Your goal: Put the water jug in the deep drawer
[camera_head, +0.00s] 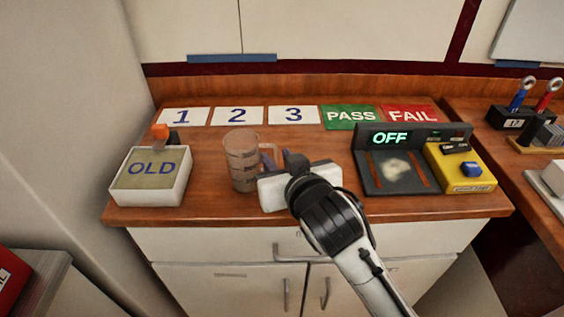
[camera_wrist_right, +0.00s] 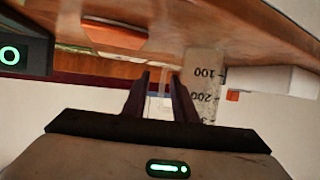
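The water jug (camera_head: 243,165) is a clear, pinkish measuring cup with dark bands, standing upright on the wooden counter. Its handle points right. In the right wrist view the jug (camera_wrist_right: 203,85) shows its 100 and 200 marks. My right gripper (camera_head: 281,163) is at the handle side of the jug. Its two dark fingers (camera_wrist_right: 160,80) are apart, with a faint clear shape between them that looks like the handle; contact cannot be told. Below the counter is a closed white drawer front (camera_head: 210,241) with a bar handle; which drawer is deep cannot be told. My left gripper is out of view.
An OLD box (camera_head: 152,190) stands left of the jug. A dark tester reading OFF (camera_head: 390,138) and a yellow box (camera_head: 462,178) stand right. Cards 1, 2, 3, PASS and FAIL lie along the back. White doors (camera_head: 230,290) with handles are below the drawer front.

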